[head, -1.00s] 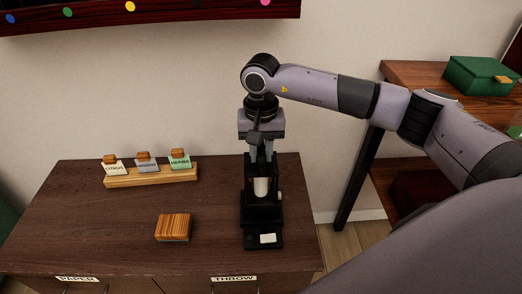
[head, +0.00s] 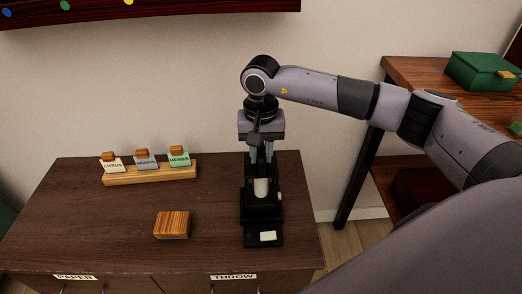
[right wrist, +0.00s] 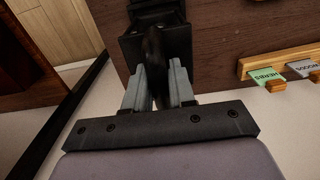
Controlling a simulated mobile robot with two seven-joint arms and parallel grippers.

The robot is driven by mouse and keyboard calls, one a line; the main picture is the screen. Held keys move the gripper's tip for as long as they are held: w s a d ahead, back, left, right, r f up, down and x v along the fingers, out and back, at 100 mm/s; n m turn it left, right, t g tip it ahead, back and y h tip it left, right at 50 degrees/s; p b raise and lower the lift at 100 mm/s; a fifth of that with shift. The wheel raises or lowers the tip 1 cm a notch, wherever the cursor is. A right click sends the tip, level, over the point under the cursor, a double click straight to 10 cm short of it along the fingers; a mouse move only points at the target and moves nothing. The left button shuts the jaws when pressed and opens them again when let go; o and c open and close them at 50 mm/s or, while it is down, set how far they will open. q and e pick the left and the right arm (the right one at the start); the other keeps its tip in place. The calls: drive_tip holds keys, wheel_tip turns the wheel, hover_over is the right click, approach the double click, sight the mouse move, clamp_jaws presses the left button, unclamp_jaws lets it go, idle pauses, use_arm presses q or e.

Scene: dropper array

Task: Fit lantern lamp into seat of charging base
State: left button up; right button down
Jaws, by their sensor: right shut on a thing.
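The lantern lamp, black with a pale cylindrical middle (head: 261,187), stands upright below my right gripper (head: 262,150) in the head view. My right gripper is shut on its dark top part, which shows between the fingers in the right wrist view (right wrist: 155,55). The black charging base (head: 250,236), with a white patch at its front, is directly under and around the lamp's lower end. The seat is hidden, so I cannot tell whether the lamp is fully down in it. My left gripper is not in view.
A wooden block (head: 172,225) lies on the dark cabinet top (head: 75,225), left of the base. A wooden rack (head: 150,174) with several labelled tags stands behind it. A side table (head: 425,75) with a green box (head: 484,70) is at the right. The cabinet's left front is clear.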

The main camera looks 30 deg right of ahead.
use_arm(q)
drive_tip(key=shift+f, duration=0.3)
use_arm(e)
drive_tip(key=shift+f, duration=0.35)
drive_tip(key=c, duration=0.9)
unclamp_jaws()
drive_tip(key=shift+o, duration=0.2)
drive_tip(key=shift+f, duration=0.15)
drive_tip(key=shift+r, duration=1.2)
wheel_tip(320, 180, up, 4)
drive_tip(key=shift+r, duration=0.55)
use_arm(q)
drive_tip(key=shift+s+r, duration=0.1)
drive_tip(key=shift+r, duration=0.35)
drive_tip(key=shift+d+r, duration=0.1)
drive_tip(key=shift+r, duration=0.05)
